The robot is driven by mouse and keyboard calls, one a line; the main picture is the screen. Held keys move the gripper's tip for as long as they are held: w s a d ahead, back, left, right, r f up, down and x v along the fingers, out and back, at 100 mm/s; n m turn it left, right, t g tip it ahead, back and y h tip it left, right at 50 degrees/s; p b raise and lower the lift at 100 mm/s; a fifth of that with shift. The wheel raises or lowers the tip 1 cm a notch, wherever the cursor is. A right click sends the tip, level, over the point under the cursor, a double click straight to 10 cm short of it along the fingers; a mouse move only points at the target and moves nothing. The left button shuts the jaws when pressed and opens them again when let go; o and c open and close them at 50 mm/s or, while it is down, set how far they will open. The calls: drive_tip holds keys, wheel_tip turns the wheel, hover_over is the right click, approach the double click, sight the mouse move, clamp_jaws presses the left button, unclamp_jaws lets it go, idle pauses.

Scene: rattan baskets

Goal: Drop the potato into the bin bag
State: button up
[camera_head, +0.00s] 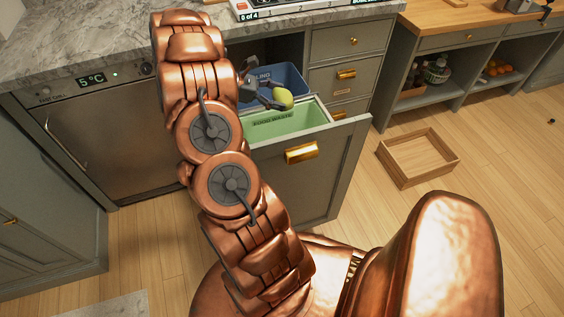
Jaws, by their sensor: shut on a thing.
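My gripper (272,98) is at the end of my copper arm, above the pulled-out bin drawer. It is shut on a yellowish, rounded potato (284,98). The potato appears to be over the back part of the green bin (285,125), which is marked "FOOD WASTE". Their height apart cannot be told. The green lining is open at the top and looks like the bin bag. My arm hides the left part of the drawer and some of the gripper.
A blue bin (290,76) stands behind the green one. The drawer front (318,175) with its brass handle juts into the room. A marble counter (90,45) is above. An empty wooden crate (418,158) lies on the open floor at right.

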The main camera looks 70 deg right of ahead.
drive_tip(key=shift+s+d+f, duration=0.1)
drive_tip(key=shift+s+f, duration=0.05)
drive_tip(key=shift+s, duration=0.35)
wheel_tip(320, 180, down, 6)
drive_tip(key=b, duration=0.3)
drive_tip(key=o, duration=1.4)
drive_tip(key=shift+c, duration=0.2)
drive_tip(key=shift+w, duration=0.1)
drive_tip(key=v, duration=1.2)
